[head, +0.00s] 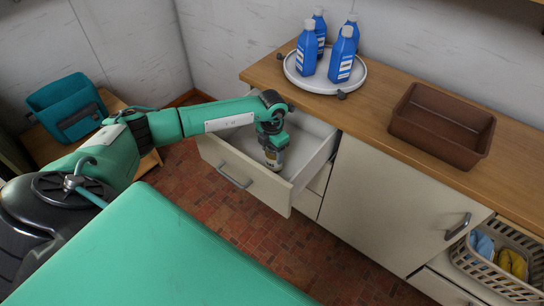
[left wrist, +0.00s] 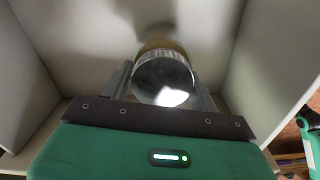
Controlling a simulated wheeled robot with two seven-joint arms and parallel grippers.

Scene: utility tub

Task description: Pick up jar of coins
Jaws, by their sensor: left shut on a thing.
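The jar of coins (head: 273,159) is in the open drawer (head: 246,182), under my left gripper (head: 273,147). In the left wrist view the jar (left wrist: 164,80) shows its shiny round lid, with a brownish body behind it. The two fingers of my left gripper (left wrist: 165,85) lie on either side of the lid and are shut on the jar. The jar's lower part is largely hidden, and I cannot tell whether it touches the drawer floor. My right gripper is in neither view.
Drawer walls stand close around the gripper. On the wooden counter (head: 375,115) are a white round tray (head: 322,84) with several blue bottles and a brown bin (head: 441,128). A basket (head: 500,270) with cloths sits lower right. A teal container (head: 68,108) stands at left.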

